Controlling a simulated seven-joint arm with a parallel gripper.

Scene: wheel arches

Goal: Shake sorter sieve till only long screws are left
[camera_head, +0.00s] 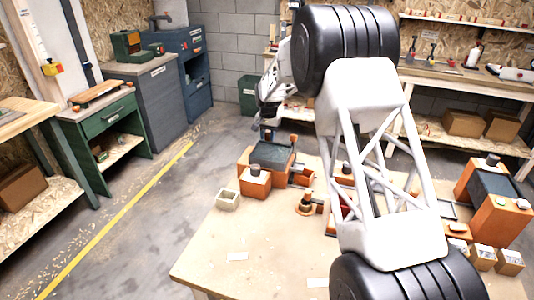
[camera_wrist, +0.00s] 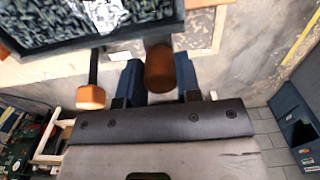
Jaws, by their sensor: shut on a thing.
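In the wrist view my gripper (camera_wrist: 160,80) has its two blue fingers closed on a brown-orange cylindrical handle (camera_wrist: 160,62). The handle stands beside the dark-rimmed sieve tray (camera_wrist: 150,38), seen at the top edge. Many small dark grey pieces (camera_wrist: 60,20) cover the tray; their lengths are too small to tell. An orange knob on a black rod (camera_wrist: 90,97) sticks out to the left of my fingers. In the head view the sieve (camera_head: 270,155) sits on an orange sorter base (camera_head: 254,184) at the table's far left.
The wooden table (camera_head: 235,258) has bare room at its front left. Another orange machine (camera_head: 490,208) and several small boxes stand at the right. My arm hides the table's middle.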

